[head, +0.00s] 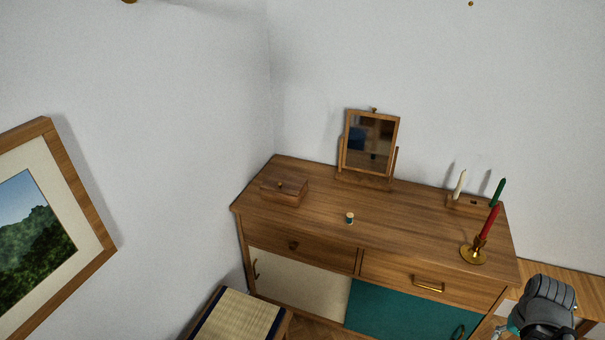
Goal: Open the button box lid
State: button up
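A low wooden box with a small round knob on its lid, which I take for the button box (284,190), stands at the left end of the wooden dresser top (330,196). Its lid looks shut. My arm's dark grey end part shows at the bottom right corner, in front of the dresser's right end and far from the box. The gripper's fingers cannot be made out there.
A small teal and cream spool (350,218) stands mid-top. A framed mirror (370,143) stands behind. A brass holder with a red candle (488,224) and a wooden candle block (468,203) are right. A woven-seat stool (238,316) stands in front.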

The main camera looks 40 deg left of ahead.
aim_at(289, 184)
jog(key=z, duration=0.1)
jog(key=i, duration=0.8)
jog(key=u, duration=0.7)
jog(key=i, duration=0.8)
jog(key=u, duration=0.55)
jog(key=k, duration=0.95)
jog(key=u, duration=0.15)
jog(key=i, duration=0.4)
